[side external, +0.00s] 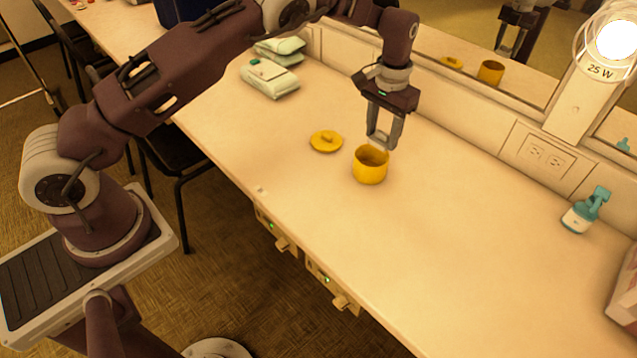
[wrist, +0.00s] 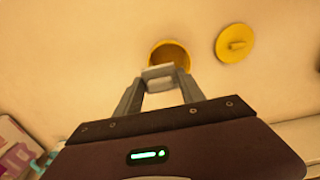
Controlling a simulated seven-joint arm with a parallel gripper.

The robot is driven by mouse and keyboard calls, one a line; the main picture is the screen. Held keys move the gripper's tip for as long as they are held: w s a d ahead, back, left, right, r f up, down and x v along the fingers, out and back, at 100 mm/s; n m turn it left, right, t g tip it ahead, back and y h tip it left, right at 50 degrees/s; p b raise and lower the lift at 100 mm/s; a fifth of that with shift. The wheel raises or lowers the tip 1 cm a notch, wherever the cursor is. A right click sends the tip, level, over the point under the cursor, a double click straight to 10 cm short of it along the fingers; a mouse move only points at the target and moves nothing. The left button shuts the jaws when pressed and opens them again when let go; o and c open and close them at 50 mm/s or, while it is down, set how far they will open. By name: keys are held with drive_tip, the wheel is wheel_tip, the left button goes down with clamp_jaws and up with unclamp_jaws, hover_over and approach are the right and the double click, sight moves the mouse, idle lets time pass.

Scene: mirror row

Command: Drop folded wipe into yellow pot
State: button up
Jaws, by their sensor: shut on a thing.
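The yellow pot (side external: 370,173) stands upright and uncovered on the counter. Its round yellow lid (side external: 326,141) lies beside it to the left. My gripper (side external: 381,141) points down close above the pot's far rim. It is shut on a small pale piece, which appears to be the folded wipe (wrist: 159,72), between the fingertips. In the wrist view the wipe overlaps the near edge of the pot's opening (wrist: 173,54), and the lid (wrist: 234,43) lies to the right. The pot's inside is only partly visible.
Pale green wipe packs (side external: 270,79) lie on the counter at the back left. A teal-topped bottle (side external: 580,216) stands at the right. The mirror (side external: 460,45) along the wall reflects the pot and lid. The counter in front of the pot is clear.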

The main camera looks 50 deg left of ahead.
drive_tip(key=o, duration=1.4)
